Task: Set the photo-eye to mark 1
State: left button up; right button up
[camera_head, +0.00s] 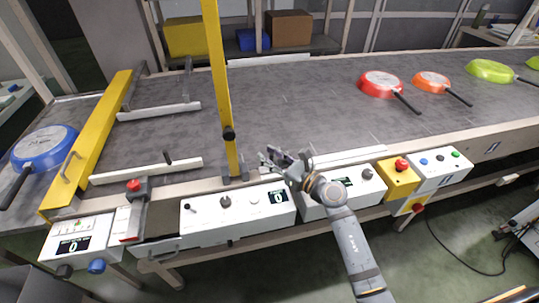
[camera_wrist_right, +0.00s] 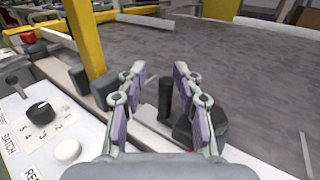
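My right gripper (camera_head: 273,160) is at the front edge of the conveyor, just right of the yellow post (camera_head: 220,90). In the right wrist view the gripper (camera_wrist_right: 160,72) is open, with its two fingers apart. A dark upright post (camera_wrist_right: 165,100) on a small base stands between the fingers, beside a dark rounded block (camera_wrist_right: 205,128); this may be the photo-eye on the front rail. I see no clear contact with the fingers. In the head view the gripper hides this part, and I cannot read any position marks. My left gripper is not in view.
Control boxes (camera_head: 205,222) with knobs and displays line the front. A blue pan (camera_head: 45,146) lies at the left end; red (camera_head: 378,82), orange (camera_head: 430,80) and green (camera_head: 488,70) pans lie on the right. The belt's middle (camera_head: 300,105) is clear.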

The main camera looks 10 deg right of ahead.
jog(key=shift+w, duration=0.15)
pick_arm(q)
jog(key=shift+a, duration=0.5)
pick_arm(e)
jog(key=v, duration=1.2)
